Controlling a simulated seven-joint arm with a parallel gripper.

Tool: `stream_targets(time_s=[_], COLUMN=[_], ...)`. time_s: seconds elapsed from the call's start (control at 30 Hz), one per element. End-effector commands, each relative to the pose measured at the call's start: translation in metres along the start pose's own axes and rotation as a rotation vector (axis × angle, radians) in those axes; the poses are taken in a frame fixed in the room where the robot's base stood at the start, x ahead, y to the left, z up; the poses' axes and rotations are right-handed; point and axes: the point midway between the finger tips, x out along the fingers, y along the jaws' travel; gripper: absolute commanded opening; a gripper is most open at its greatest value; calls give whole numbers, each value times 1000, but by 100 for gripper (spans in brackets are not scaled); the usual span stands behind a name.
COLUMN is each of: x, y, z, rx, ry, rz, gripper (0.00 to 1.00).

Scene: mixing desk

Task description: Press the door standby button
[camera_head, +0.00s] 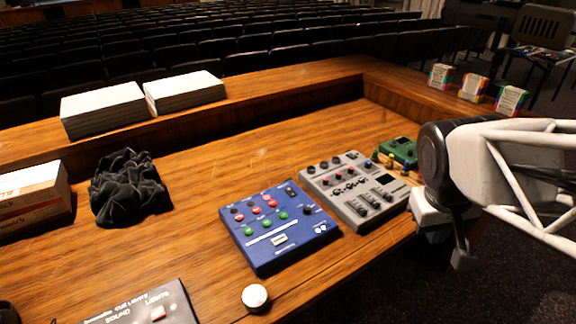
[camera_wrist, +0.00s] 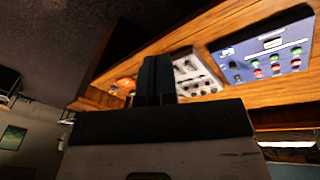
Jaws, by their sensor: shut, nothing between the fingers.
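No button labelled door standby can be read. A dark panel (camera_head: 175,300), cut off by the bottom edge of the head view, carries lettering that seems to read "CUE LIGHTS", "SOUND" and "LIGHTS", and a pale pinkish square button (camera_head: 157,313). A blue panel (camera_head: 262,254) with red and green round buttons lies right of it; its labels are too small to read. It also shows in the wrist view (camera_wrist: 245,72). My gripper (camera_head: 462,258) is at the right, beyond the desk's right edge, apart from both panels. Its fingers (camera_wrist: 155,65) are shut and empty.
A grey mixer (camera_head: 350,172) and a green box (camera_head: 398,150) lie between the blue panel and my arm. A white round knob (camera_head: 255,296) is at the front edge. Black cloth (camera_head: 126,187), a carton (camera_head: 30,192) and paper stacks (camera_head: 103,106) are left. The middle desk is clear.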

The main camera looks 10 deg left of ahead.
Motion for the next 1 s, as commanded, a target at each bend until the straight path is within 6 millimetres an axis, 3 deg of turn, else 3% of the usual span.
stream_targets(time_s=[0.57,1.0], x=[21,46], y=[-46,-112], z=[-110,-189], rx=[-390,-689], ry=[-59,-83], rz=[157,286], gripper=[0,0])
